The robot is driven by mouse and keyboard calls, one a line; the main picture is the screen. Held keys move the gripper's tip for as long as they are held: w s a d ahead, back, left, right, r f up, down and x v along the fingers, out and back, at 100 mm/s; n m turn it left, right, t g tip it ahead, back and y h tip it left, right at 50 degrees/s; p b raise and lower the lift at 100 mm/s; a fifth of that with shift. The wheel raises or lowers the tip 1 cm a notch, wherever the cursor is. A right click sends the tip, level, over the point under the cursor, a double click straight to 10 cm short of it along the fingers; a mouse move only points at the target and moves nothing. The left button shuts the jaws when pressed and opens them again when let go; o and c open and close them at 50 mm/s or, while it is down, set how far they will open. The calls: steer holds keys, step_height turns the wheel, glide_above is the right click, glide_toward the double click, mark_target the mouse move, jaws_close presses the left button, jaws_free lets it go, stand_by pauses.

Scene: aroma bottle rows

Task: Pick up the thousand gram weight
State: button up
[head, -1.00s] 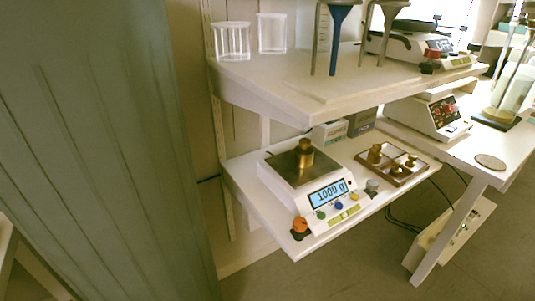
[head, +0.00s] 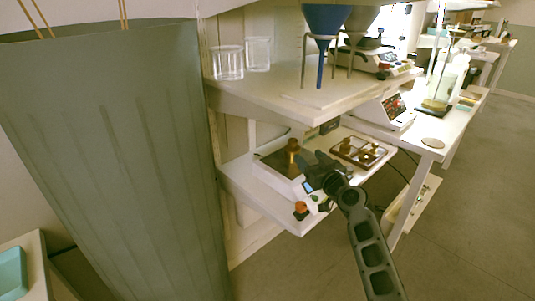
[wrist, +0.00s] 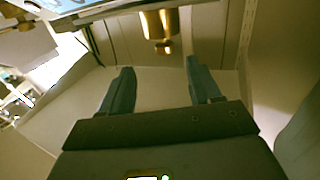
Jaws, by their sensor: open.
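The brass thousand gram weight (head: 292,157) stands upright on the dark pan of the white scale (head: 264,172) on the lower shelf. In the wrist view the brass weight (wrist: 160,24) appears upside down at the top, its small knob pointing down the picture. My gripper (head: 308,169) is over the scale's front, just right of the weight. The weight lies beyond the fingertips, roughly in line with the gap, apart from both.
A wooden tray (head: 379,162) with smaller brass weights is right of the scale. The upper shelf (head: 262,96) overhangs the scale and holds beakers (head: 228,63) and a blue funnel (head: 326,18). A tall grey-green ribbed surface (head: 110,150) fills the left side.

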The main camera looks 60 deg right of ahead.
mark_target(295, 142)
steer(key=shift+w+d+r, duration=0.45)
steer(key=shift+w+r, duration=0.1)
steer(key=shift+w, duration=0.1)
steer(key=x, duration=0.3)
steer(key=p+x, duration=0.1)
steer(key=x, duration=0.3)
steer(key=shift+w+a, duration=0.2)
steer(key=shift+w, duration=0.15)
jaws_close()
stand_by(0.6)
